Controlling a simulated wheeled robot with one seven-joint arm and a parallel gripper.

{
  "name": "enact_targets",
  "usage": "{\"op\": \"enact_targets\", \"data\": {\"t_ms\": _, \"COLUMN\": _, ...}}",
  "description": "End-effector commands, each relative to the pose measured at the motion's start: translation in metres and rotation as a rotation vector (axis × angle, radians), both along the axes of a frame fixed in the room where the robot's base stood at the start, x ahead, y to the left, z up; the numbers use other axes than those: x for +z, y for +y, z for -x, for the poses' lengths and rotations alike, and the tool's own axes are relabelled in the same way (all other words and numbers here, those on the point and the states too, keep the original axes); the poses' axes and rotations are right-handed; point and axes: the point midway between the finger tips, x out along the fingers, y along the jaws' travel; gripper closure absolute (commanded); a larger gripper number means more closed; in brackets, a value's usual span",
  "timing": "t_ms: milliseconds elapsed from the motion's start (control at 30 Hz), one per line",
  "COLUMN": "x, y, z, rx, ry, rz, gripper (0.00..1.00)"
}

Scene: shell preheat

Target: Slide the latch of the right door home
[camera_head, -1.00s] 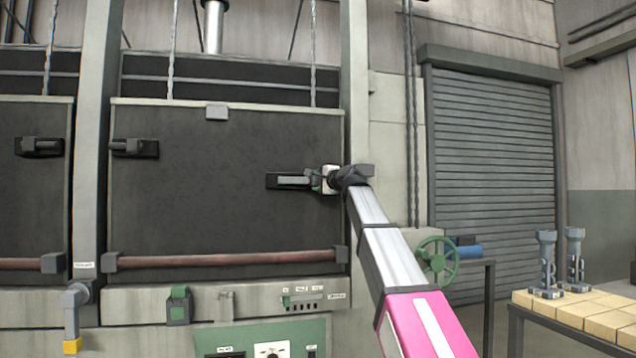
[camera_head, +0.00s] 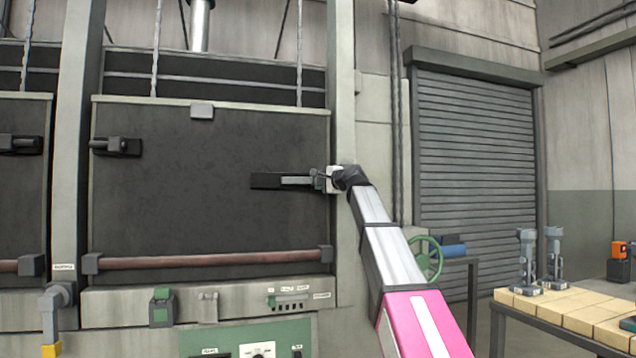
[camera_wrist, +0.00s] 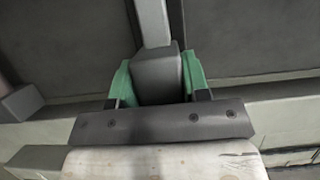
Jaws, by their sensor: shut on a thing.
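The right door (camera_head: 200,215) is a large dark panel, lowered between two grey posts. Its right latch has a dark backplate (camera_head: 263,181) and a grey sliding bar (camera_head: 295,181) near the door's right edge. My gripper (camera_head: 320,181) is at the right end of the bar, by the right post. In the wrist view, my gripper's green fingers (camera_wrist: 157,78) are shut on the latch's grey block (camera_wrist: 157,70), one on each side. A grey bar (camera_wrist: 152,22) runs up from the block. My wrist hides the bar's right end at the post.
A second latch (camera_head: 117,146) sits at the door's upper left. A reddish-brown bar (camera_head: 205,260) crosses the door's bottom. The right post (camera_head: 342,110) stands close by my wrist. A green handwheel (camera_head: 428,260) and a table with pale bricks (camera_head: 560,313) are farther right.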

Motion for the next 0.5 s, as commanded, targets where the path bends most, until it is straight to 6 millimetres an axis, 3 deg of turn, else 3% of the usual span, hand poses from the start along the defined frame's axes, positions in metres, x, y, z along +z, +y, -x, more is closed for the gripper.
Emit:
{"op": "enact_targets", "data": {"t_ms": 67, "x": -0.0003, "y": -0.0034, "z": -0.0012, "rx": -0.008, "ry": -0.001, "rz": 0.002, "gripper": 1.0}}
{"op": "enact_targets", "data": {"t_ms": 100, "x": -0.0002, "y": -0.0035, "z": -0.0013, "rx": -0.008, "ry": -0.001, "rz": 0.002, "gripper": 0.45}}
{"op": "enact_targets", "data": {"t_ms": 133, "x": -0.0002, "y": -0.0033, "z": -0.0013, "rx": -0.008, "ry": -0.001, "rz": 0.002, "gripper": 0.35}}
{"op": "enact_targets", "data": {"t_ms": 500, "x": -0.0002, "y": -0.0032, "z": 0.0009, "rx": -0.006, "ry": -0.001, "rz": 0.001, "gripper": 0.32}}
